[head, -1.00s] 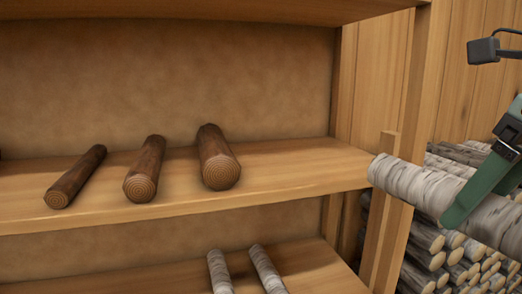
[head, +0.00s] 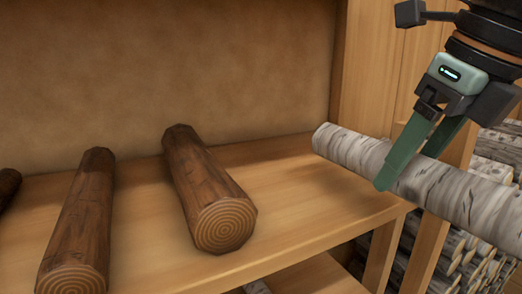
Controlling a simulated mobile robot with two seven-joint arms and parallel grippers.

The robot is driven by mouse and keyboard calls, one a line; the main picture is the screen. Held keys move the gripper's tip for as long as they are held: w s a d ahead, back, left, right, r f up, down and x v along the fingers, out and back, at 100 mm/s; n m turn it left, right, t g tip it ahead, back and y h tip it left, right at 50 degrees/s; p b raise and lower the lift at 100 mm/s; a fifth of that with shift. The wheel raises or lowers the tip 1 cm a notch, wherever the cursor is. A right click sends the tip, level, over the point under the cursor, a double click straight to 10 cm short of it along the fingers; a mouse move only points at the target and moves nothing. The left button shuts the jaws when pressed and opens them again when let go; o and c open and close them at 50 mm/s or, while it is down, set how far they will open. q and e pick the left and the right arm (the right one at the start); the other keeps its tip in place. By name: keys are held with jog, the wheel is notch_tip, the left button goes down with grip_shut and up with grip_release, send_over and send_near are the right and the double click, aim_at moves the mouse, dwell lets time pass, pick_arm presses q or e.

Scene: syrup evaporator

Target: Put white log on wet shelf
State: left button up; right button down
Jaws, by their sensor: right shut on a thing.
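My right gripper (head: 412,160) is shut on a white birch log (head: 358,152) at the right of the head view. The log is held sideways, sloping down to the right. Its left end hangs over or in front of the right part of a wooden shelf (head: 285,235); I cannot tell whether it touches. Brown logs lie on this shelf: a thick one (head: 208,187) in the middle and others to the left. No label shows which shelf is the wet one. My left gripper is not in view.
A shelf post (head: 375,65) stands at the right end of the shelf, behind the held log. A stack of pale logs (head: 478,255) is at the far right. The shelf is bare between the thick brown log and the post. A lower shelf (head: 315,278) shows below.

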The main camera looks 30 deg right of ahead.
jog(key=shift+w+r, duration=0.15)
jog(key=shift+w, duration=0.25)
jog(key=w+p, duration=0.1)
jog(key=w, duration=0.4)
jog(key=w+d+p, duration=0.1)
jog(key=w+p, duration=0.1)
jog(key=w, duration=0.4)
jog(key=w+d+p, duration=0.1)
jog(key=w+p, duration=0.1)
jog(key=w, duration=0.3)
jog(key=shift+w, duration=0.35)
jog(key=shift+f+p, duration=0.45)
jog(key=shift+f, duration=1.4)
jog(key=c, duration=0.5)
grip_release()
jog(key=shift+f, duration=0.15)
jog(key=o, duration=0.4)
jog(key=shift+o, duration=0.2)
